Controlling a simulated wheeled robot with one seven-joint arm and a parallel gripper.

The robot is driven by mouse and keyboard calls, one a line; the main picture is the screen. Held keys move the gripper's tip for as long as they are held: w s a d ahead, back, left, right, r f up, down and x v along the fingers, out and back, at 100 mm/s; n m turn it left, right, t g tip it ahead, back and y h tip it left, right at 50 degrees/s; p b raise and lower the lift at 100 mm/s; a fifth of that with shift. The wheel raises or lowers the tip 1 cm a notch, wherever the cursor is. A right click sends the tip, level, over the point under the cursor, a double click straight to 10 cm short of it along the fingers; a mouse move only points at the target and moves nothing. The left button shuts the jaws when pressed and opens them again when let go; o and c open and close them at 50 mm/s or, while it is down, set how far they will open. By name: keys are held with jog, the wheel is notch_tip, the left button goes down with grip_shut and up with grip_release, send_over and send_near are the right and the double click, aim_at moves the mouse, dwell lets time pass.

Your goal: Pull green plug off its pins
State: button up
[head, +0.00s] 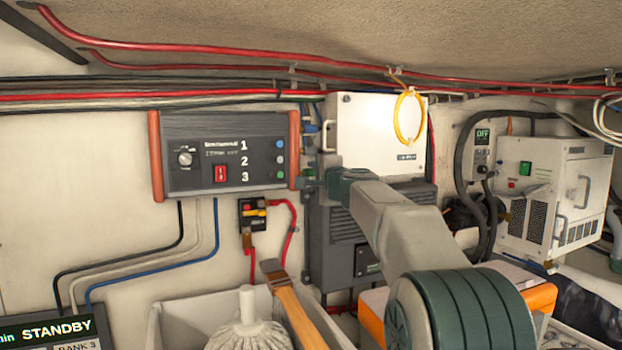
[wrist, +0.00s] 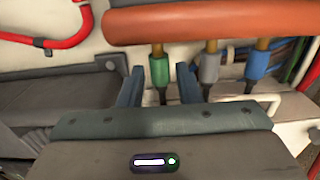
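The green plug (wrist: 159,72) sits below an orange bar (wrist: 210,24) in the wrist view, on a brass-coloured stem. My gripper (wrist: 157,76) is open, with one blue-grey finger on each side of the green plug. A gap shows between the plug and each finger. A grey plug (wrist: 208,68) and a blue plug (wrist: 257,66) stand in a row to its right. In the head view my gripper (head: 312,182) is at the right side of the dark control box (head: 225,150) numbered 1, 2, 3; the plugs are hard to make out there.
A red cable (wrist: 50,42) runs at the upper left of the wrist view. In the head view, a white box (head: 372,130) with a yellow ring (head: 409,118) hangs behind my arm. A bin (head: 175,318) with a mop (head: 248,325) stands below.

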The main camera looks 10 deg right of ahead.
jog(key=s+b, duration=0.1)
jog(key=s, duration=0.1)
jog(key=s+d+b, duration=0.1)
jog(key=s, duration=0.2)
jog(key=shift+s, duration=0.2)
dwell(0.4)
